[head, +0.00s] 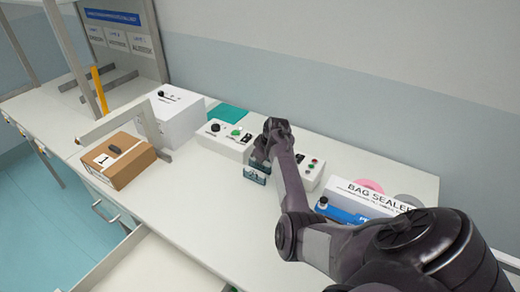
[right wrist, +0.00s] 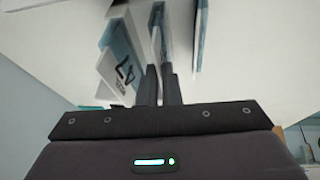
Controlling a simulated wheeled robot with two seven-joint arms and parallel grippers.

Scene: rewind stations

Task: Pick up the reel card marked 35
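A small group of teal and white reel cards (head: 255,175) stands near the middle of the bench in the head view, partly hidden by my right gripper (head: 260,160). In the right wrist view one card, marked 47 (right wrist: 124,72), leans left of the fingers. Another card (right wrist: 157,28) shows nearly edge-on at the fingertips of my right gripper (right wrist: 158,75), and a third card (right wrist: 200,30) stands to the right. The fingers are close together, with the middle card between them. Its number cannot be read, and no 35 is legible. My left gripper is not in view.
Two control boxes (head: 225,140) (head: 311,172) stand behind and beside the cards. A bag sealer (head: 365,198) is at the right. A brown carton (head: 118,160) and a white box (head: 178,117) are at the left. The bench front before the cards is clear.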

